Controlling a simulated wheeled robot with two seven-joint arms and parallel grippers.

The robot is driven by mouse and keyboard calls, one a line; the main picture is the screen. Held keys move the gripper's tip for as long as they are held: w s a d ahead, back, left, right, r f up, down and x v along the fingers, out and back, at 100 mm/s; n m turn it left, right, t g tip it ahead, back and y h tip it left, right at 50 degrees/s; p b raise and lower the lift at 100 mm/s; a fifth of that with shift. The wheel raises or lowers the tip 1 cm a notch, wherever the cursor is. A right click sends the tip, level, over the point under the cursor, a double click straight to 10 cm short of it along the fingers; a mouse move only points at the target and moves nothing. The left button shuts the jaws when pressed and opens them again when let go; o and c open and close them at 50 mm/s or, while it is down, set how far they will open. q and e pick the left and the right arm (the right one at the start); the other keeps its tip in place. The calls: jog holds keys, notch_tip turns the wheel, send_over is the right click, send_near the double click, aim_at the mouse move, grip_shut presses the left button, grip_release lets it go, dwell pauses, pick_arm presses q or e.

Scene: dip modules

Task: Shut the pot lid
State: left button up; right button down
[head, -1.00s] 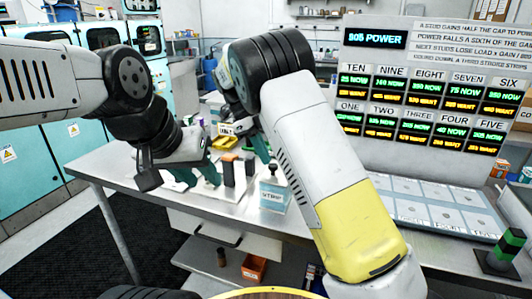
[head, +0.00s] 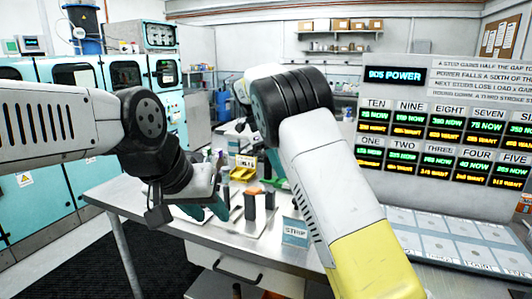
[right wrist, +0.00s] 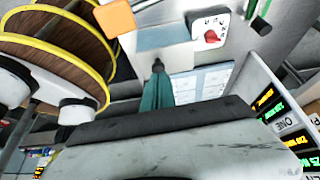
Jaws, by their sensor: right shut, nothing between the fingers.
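I cannot make out a pot or its lid in either view. My left gripper (head: 215,207) has teal fingers and hangs over the left part of the steel table (head: 130,197); the arm partly hides it, and its opening is unclear. My right gripper (head: 273,160) is partly hidden behind its own arm in the head view, over the back of the table. In the right wrist view, its teal fingers (right wrist: 157,90) are together with nothing between them.
Upright dark blocks (head: 250,206), a yellow tray (head: 243,174) and a STRIP sign (head: 295,232) stand on the table between the arms. A board with number displays (head: 440,130) rises at the right. A pale panel of tiles (head: 450,235) lies before it.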

jog(key=w+a+r, duration=0.2)
jog(key=a+r, duration=0.2)
jog(key=s+d+r+n+t+y, duration=0.1)
jog(key=s+d+r+n+y, duration=0.2)
jog(key=s+d+n, duration=0.35)
jog(key=s+d+r+n+t+y, duration=0.1)
jog(key=s+d+r+n+y, duration=0.2)
jog(key=d, duration=0.7)
jog(key=s+d+f+n+t, duration=0.1)
jog(key=s+f+n+t, duration=0.2)
jog(key=s+n, duration=0.3)
jog(key=s+d+f+n+t+y, duration=0.1)
jog(key=s+n, duration=0.5)
jog(key=s, duration=0.8)
notch_tip(320, 180, down, 3)
jog(key=shift+d+r+t, duration=0.1)
jog(key=shift+d+t, duration=0.45)
jog(key=shift+t, duration=0.45)
jog(key=shift+d+n, duration=0.1)
jog(key=shift+n, duration=0.15)
